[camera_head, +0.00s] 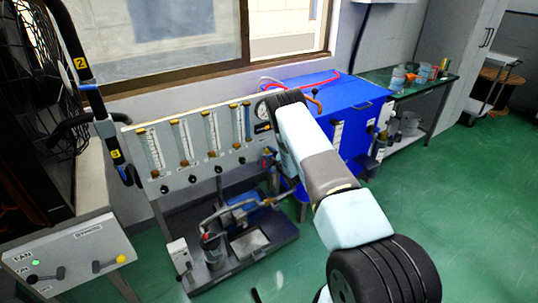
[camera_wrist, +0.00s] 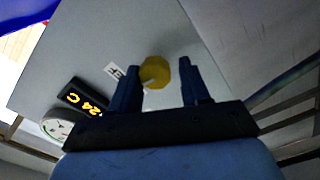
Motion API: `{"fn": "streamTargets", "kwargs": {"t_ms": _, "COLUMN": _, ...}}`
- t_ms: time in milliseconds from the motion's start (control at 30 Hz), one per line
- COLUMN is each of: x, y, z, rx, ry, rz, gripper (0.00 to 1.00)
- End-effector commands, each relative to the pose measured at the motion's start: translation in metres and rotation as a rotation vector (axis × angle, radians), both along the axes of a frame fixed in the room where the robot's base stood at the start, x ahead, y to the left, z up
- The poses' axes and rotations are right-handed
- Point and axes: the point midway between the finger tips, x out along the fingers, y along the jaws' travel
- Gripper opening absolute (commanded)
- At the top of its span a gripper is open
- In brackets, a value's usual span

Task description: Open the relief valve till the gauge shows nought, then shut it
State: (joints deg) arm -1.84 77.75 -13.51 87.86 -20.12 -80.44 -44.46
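The relief valve knob (camera_wrist: 156,72), yellow and rounded, stands on a grey panel in the wrist view. A partly hidden white label ending in "EF" is beside it. My gripper (camera_wrist: 158,65) is open, with one dark finger on each side of the knob. The left finger looks close to the knob; a gap shows at the right finger. I cannot tell whether either touches. The round white gauge (camera_wrist: 58,125) is at lower left, partly cut off by my gripper; its reading is too small to tell. In the head view my arm hides the gripper and knob.
A black display (camera_wrist: 82,100) reading 24 C sits between gauge and knob. In the head view, a flowmeter panel (camera_head: 200,178) stands left of my arm and a blue cabinet (camera_head: 345,97) behind it. A pump rig (camera_head: 240,215) is below. Green floor is free at right.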

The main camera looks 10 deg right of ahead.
Motion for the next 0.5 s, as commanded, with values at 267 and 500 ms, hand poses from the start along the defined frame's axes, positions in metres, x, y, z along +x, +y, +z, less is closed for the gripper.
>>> {"fn": "streamTargets", "kwargs": {"t_ms": 267, "x": 0.0007, "y": -0.0002, "z": 0.0009, "rx": -0.001, "ry": -0.001, "rz": 0.0, "gripper": 0.61}}
{"fn": "streamTargets", "kwargs": {"t_ms": 500, "x": -0.0014, "y": -0.0021, "z": 0.0019, "rx": 0.0, "ry": -0.003, "rz": -0.001, "gripper": 0.61}}
